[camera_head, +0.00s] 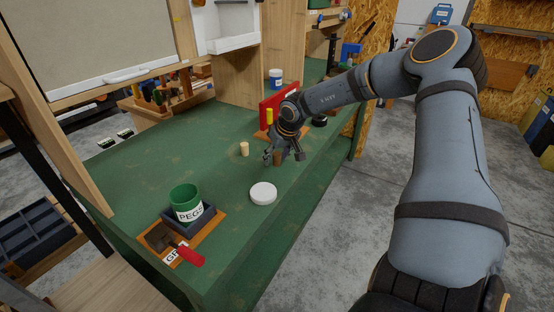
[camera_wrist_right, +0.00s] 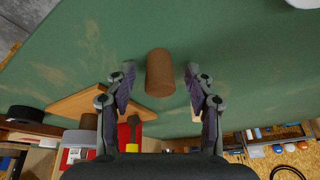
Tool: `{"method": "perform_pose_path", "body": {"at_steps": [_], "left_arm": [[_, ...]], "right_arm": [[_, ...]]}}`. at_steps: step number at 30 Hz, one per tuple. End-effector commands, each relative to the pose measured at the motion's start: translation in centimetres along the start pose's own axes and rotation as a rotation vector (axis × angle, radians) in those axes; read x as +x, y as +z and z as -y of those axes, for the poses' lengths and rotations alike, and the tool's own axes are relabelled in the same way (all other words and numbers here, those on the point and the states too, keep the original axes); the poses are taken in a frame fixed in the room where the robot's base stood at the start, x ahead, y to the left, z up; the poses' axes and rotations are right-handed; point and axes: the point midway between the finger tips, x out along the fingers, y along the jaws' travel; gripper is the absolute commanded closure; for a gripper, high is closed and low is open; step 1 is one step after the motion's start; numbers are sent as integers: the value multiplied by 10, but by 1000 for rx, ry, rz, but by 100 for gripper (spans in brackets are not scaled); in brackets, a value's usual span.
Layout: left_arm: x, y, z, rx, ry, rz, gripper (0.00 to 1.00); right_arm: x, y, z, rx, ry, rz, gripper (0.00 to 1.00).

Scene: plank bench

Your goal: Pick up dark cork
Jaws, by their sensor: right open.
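The dark cork (camera_head: 277,158) is a small brown cylinder standing on the green bench top, partly hidden by my right gripper in the head view. It also shows in the right wrist view (camera_wrist_right: 159,73), just beyond and between the fingertips. My right gripper (camera_head: 284,156) is open around the cork's near side, with a finger to either side and no visible contact; its fingers also show in the right wrist view (camera_wrist_right: 161,82). A lighter cork (camera_head: 244,149) stands to the left. My left gripper is not in view.
A white round lid (camera_head: 263,193) lies in front of the cork. A green PEGS cup (camera_head: 186,202) stands in a dark holder on a wooden board at the near left. A red panel (camera_head: 278,108) on a wooden base (camera_wrist_right: 84,102) stands behind the gripper.

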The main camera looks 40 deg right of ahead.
Motion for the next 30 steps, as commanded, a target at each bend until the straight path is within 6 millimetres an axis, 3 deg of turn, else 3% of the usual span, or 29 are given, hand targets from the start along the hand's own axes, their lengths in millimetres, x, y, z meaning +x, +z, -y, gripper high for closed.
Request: {"method": "perform_pose_path", "body": {"at_steps": [2,11,21,30], "left_arm": [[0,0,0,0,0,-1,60],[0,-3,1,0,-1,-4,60],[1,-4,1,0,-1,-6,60],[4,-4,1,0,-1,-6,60]], "right_arm": [[0,0,0,0,0,0,49],[0,0,0,0,0,0,87],[-6,-3,0,1,0,-2,88],[-65,-28,3,0,2,-5,88]]}}
